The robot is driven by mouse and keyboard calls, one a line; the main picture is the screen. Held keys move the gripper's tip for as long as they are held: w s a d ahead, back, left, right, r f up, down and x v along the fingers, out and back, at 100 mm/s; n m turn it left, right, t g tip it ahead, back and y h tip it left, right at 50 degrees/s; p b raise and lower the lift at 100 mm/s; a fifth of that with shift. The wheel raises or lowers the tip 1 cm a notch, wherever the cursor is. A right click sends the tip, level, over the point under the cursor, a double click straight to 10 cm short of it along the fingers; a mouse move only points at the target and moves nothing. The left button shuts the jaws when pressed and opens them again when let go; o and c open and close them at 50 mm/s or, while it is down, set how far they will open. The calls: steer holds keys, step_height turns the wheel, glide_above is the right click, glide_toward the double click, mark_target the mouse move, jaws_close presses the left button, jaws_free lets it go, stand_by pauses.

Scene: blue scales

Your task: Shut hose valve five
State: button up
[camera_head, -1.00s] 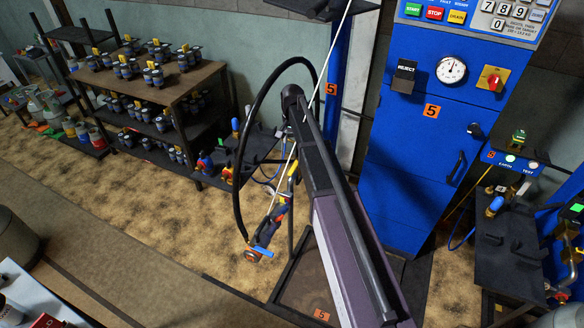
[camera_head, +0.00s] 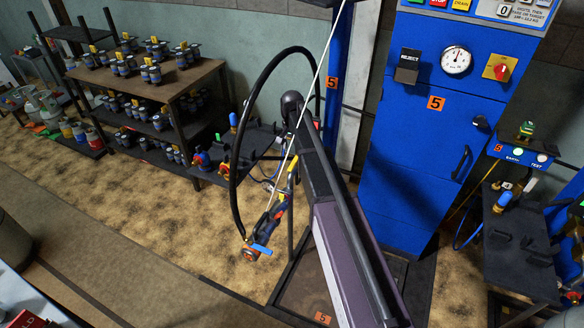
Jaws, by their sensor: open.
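A hose valve with a blue lever (camera_head: 261,249) and an orange-brown round end (camera_head: 250,254) hangs low in the middle of the head view. A black hose (camera_head: 234,180) arches over and comes down to it. A dark body with red and yellow parts (camera_head: 275,214) sits just above the lever, under a thin pale line (camera_head: 318,92). An orange 5 plate (camera_head: 323,319) marks the dark platform (camera_head: 303,281) beside the valve. My long arm link crosses right of the hose. I cannot make out my gripper; it may be hidden behind the arm.
A blue cabinet (camera_head: 410,165) marked 5 stands at the right, with a gauge and a red switch. A shelf of small cylinders (camera_head: 165,82) stands at the back left. A dark bench (camera_head: 515,250) is at the far right. Open tan floor (camera_head: 130,190) lies left of the valve.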

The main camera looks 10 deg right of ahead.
mark_target(292, 165)
steer(key=shift+f+b, duration=3.7)
steer(key=shift+f, duration=0.35)
jaws_close()
